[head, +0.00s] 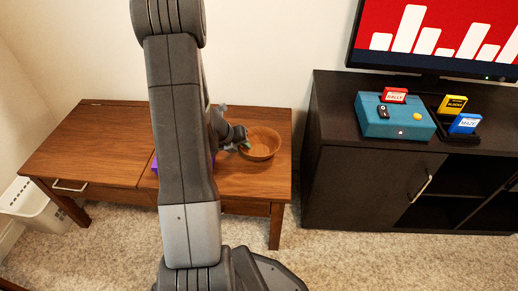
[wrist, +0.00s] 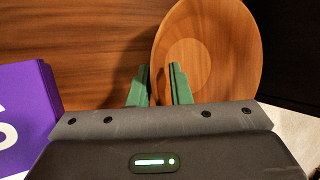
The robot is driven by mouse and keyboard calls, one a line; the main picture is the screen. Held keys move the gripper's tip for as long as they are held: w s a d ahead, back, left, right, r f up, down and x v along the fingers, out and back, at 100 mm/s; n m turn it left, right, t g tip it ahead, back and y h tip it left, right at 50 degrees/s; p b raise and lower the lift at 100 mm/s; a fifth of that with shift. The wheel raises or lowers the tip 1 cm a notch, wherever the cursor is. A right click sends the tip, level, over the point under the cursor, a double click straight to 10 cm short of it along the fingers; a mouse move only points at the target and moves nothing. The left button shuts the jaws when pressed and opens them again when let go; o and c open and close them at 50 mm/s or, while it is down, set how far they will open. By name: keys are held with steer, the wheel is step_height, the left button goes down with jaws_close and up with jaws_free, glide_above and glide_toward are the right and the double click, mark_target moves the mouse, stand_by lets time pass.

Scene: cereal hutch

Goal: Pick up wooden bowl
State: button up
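The wooden bowl (head: 262,144) is round and brown and sits upright on the right part of the wooden table (head: 100,142). In the wrist view the bowl (wrist: 222,50) fills the upper right, with its open inside facing the camera. My gripper (head: 243,146) is at the bowl's left side in the head view. In the wrist view its two green fingertips (wrist: 158,78) are apart, with a gap between them. The right finger overlaps the bowl and the left finger is over the table, so the bowl's left rim lies between them in the picture. I cannot tell whether either finger touches it.
A purple box (wrist: 28,115) stands left of my gripper, mostly hidden behind my arm in the head view. A dark cabinet (head: 375,185) with a teal console (head: 395,118) and a screen stands to the right. A white basket (head: 33,203) is on the carpet at left.

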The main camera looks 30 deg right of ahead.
jaws_close()
